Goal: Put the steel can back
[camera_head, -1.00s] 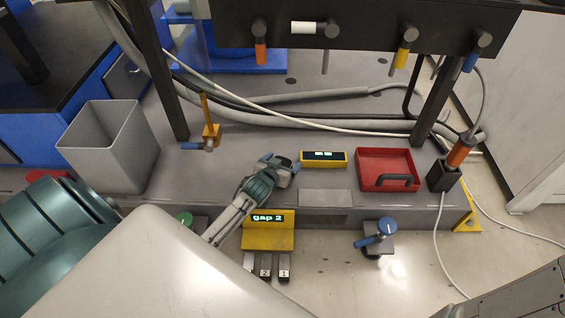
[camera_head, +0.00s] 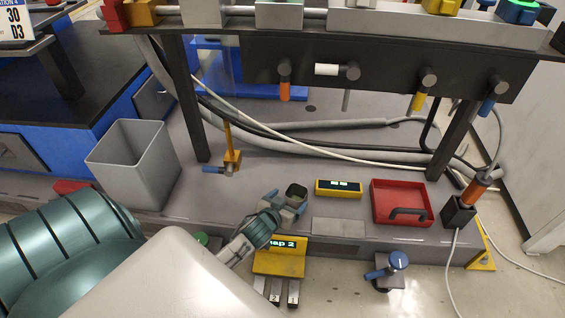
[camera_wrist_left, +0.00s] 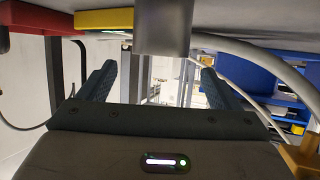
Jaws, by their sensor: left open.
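The steel can (camera_head: 297,191) shows in the head view as a small grey shape with a dark top, on the grey deck left of the yellow display box (camera_head: 338,188). In the left wrist view the can (camera_wrist_left: 164,28) is a plain grey cylinder at the top middle, meeting the deck surface. My left gripper (camera_head: 285,201) is open, with its blue-grey fingers reaching to either side of the can. In the wrist view gaps show between the can and both fingers (camera_wrist_left: 157,75). My right gripper is not in view.
A red tray (camera_head: 402,220) with a dark handle lies right of the display box. A grey bin (camera_head: 135,165) stands at the left. A yellow "gap 2" sign (camera_head: 280,258) is at the front edge. A dark panel with pegs (camera_head: 390,75) and thick hoses lie behind.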

